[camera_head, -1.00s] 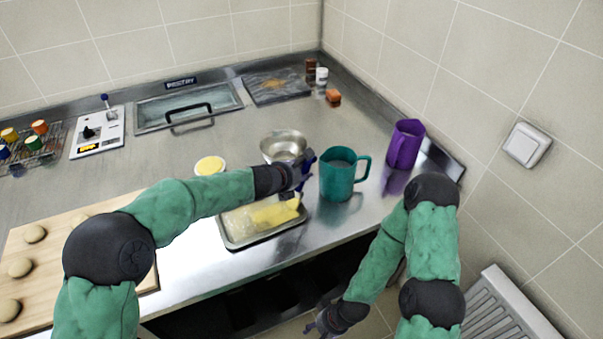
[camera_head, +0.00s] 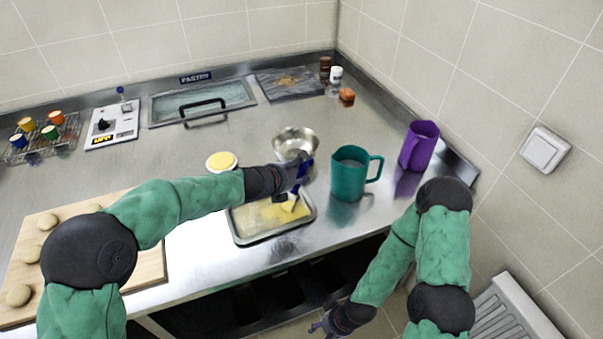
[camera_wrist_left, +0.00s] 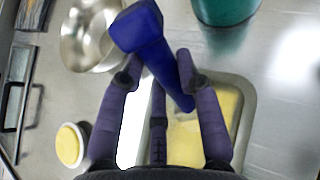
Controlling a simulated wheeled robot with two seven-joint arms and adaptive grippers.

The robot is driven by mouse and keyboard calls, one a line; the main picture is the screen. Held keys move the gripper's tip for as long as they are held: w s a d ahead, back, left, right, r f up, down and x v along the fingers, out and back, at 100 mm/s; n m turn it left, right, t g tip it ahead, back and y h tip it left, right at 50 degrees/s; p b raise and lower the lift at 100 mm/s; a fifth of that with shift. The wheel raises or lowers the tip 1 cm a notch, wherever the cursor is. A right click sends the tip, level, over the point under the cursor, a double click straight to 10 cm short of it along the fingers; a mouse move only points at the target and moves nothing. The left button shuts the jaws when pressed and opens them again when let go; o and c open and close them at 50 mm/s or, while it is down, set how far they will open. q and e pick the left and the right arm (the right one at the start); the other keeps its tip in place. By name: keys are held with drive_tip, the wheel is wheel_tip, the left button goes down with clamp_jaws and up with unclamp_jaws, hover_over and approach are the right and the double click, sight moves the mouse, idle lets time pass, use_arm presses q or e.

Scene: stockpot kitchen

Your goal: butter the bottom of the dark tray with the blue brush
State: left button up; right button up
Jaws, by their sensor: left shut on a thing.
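The tray (camera_head: 241,240) lies near the counter's front edge. It has a grey metal rim, and yellow covers much of its bottom, unevenly. My left gripper (camera_head: 298,176) is above the tray's right part, shut on the blue brush (camera_head: 295,189). The brush's pale yellow bristles (camera_head: 289,204) point down at the tray's right side; I cannot tell if they touch it. In the left wrist view the blue handle (camera_wrist_left: 150,42) sits between the fingers and the tray (camera_wrist_left: 249,115) is below; the bristles are hidden. My right gripper (camera_head: 322,325) hangs low before the counter, its fingers unclear.
A bowl of yellow butter (camera_head: 222,161) and a steel bowl (camera_head: 295,142) stand behind the tray. A teal jug (camera_head: 348,174) is close to the right of my left gripper, with a purple jug (camera_head: 419,145) beyond. A dough board (camera_head: 150,262) lies left.

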use_arm(q)
drive_tip(key=shift+s+a, duration=1.3)
drive_tip(key=shift+a, duration=2.6)
drive_tip(key=shift+s+a, duration=1.25)
drive_tip(key=shift+a, duration=2.6)
drive_tip(key=shift+w+d+p, duration=0.3)
drive_tip(key=shift+w+d, duration=1.75)
drive_tip(key=shift+d, duration=2.85)
drive_tip(key=shift+w+d+p, duration=0.25)
drive_tip(key=shift+w+d, duration=1.75)
drive_tip(key=shift+d, duration=2.85)
drive_tip(key=shift+w+a, duration=0.15)
drive_tip(key=shift+a, duration=1.85)
